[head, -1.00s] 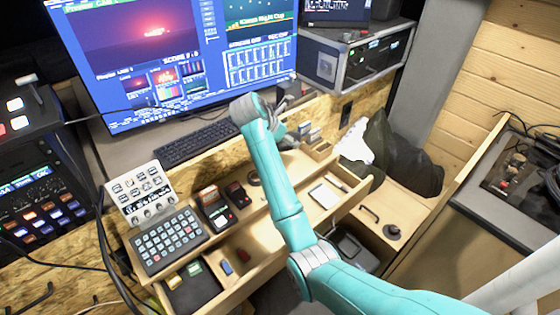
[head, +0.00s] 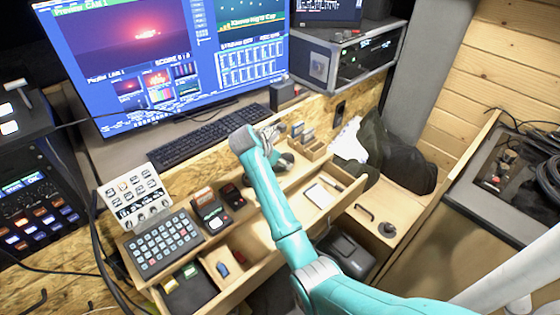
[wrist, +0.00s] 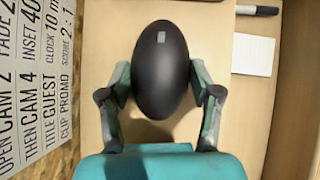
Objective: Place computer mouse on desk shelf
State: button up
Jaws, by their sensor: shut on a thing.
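The computer mouse (wrist: 160,70) is a dark, glossy oval in the wrist view. My gripper (wrist: 160,92) is shut on it, with one teal and grey finger at each side. In the head view my gripper (head: 274,136) is over the wooden desk shelf (head: 292,182), below the monitor. My own arm hides much of the grip there. In the wrist view bare shelf wood (wrist: 232,110) lies beneath the mouse. I cannot tell whether the mouse touches it.
A white notepad (head: 321,194) lies to the right on the shelf, with a pen (wrist: 257,10) beside it. Dark boxes (head: 212,212) and a button panel (head: 163,244) stand left. A keyboard (head: 206,136) lies behind. A printed list (wrist: 40,80) borders the wrist view.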

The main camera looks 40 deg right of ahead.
jog(key=o, duration=1.2)
jog(key=shift+f, duration=0.1)
jog(key=v, duration=1.2)
